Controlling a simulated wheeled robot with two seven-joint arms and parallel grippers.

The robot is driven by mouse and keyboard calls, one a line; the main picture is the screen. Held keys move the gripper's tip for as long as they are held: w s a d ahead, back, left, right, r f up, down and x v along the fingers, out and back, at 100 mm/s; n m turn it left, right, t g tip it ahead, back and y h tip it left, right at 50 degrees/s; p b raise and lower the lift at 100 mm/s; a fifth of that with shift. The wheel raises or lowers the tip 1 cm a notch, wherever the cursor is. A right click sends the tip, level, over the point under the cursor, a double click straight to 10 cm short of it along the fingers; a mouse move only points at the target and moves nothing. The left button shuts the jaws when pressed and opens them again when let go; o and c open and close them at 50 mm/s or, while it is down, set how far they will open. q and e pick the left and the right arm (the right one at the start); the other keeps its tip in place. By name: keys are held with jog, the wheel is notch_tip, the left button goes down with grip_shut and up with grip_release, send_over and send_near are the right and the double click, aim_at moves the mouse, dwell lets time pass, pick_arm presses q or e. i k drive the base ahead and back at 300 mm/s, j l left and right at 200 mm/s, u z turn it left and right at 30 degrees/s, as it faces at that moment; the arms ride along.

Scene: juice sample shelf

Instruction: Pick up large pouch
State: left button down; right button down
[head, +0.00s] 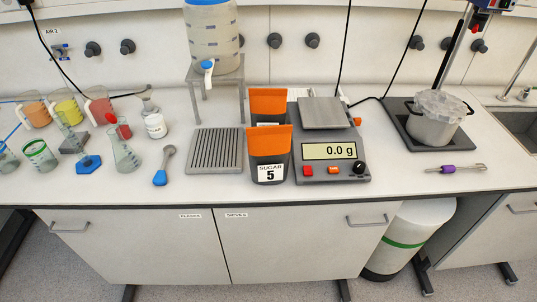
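Two pouches with orange tops and dark lower parts stand upright on the bench, left of the scale. The front pouch (268,146) has a white label reading "SUGAR 5". The rear pouch (268,103) stands behind it, and its lower part is mostly hidden by the front one. I cannot tell for sure which of them is the large pouch. Neither of my grippers is in the head view.
A digital scale (328,152) reading 0.0 g stands close right of the pouches. A grey slatted tray (214,150) lies to their left, a water tank (213,40) on a stand behind. Glassware crowds the left; a pot (433,128) is at right.

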aim_at(268, 147)
jog(key=i+l+u, duration=0.15)
jog(key=l+u, duration=0.2)
jog(key=l, duration=0.85)
jog(key=l+u, duration=0.4)
jog(key=l, duration=0.8)
